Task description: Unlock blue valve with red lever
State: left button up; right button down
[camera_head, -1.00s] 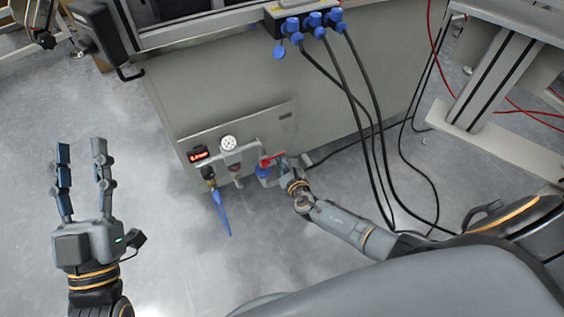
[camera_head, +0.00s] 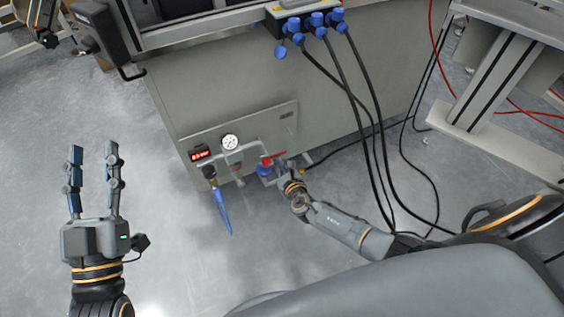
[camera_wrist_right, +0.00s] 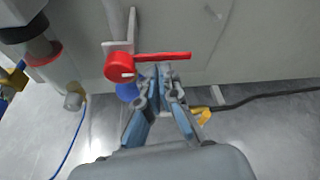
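The valve with the red lever (camera_head: 269,160) sits on the pipework low on the grey cabinet front. In the right wrist view the red lever (camera_wrist_right: 150,59) runs roughly level to the right from its round red hub. The blue valve part (camera_wrist_right: 128,91) shows below the hub, partly hidden by a finger. My right gripper (camera_wrist_right: 163,70) has its fingertips drawn together just below the lever's arm. I cannot tell whether they touch it. It also shows beside the valve in the head view (camera_head: 278,167). My left gripper (camera_head: 93,149) is open and empty over the floor at left.
A round gauge (camera_head: 230,142) and a small red display (camera_head: 200,154) sit left of the valve. A blue hose part (camera_head: 222,211) hangs below them. Black cables (camera_head: 362,130) run from blue plugs (camera_head: 315,20) down to the floor at right.

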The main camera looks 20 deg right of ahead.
jog(key=shift+w+a+r, duration=0.15)
jog(key=shift+a+r, duration=0.15)
jog(key=shift+r, duration=0.05)
jog(key=v, duration=0.7)
jog(key=shift+s+d+f, duration=0.25)
jog(key=shift+s+f, duration=0.05)
jog(key=shift+s, duration=0.1)
